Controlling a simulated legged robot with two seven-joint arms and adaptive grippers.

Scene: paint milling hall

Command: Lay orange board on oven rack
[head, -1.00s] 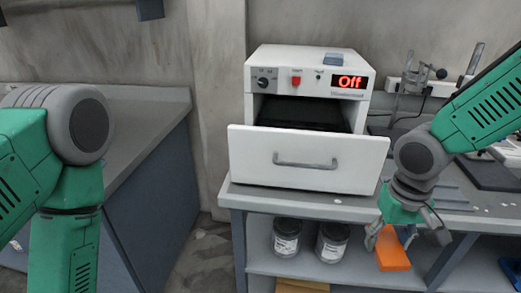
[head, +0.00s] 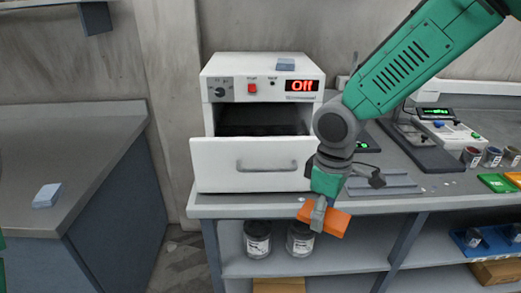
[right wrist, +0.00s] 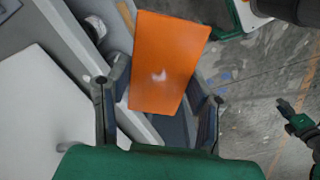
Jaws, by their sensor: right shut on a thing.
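The orange board (head: 335,223) is held by my right gripper (head: 319,217) in front of the bench's front edge, below and right of the drawer front. In the right wrist view the board (right wrist: 166,62) lies tilted between the two fingers of my right gripper (right wrist: 158,108). The white oven (head: 262,90) stands on the bench with its display reading "Off". Its white drawer front (head: 250,165) is pulled out. The dark interior (head: 262,129) shows above it; the rack is mostly hidden. A green and dark gripper, apparently my left (right wrist: 300,122), shows in the right wrist view; its opening is unclear.
A bluish block (head: 286,64) lies on the oven. Flat grey pieces (head: 382,185) lie on the bench right of the oven. The left counter (head: 90,135) holds another bluish block (head: 47,196).

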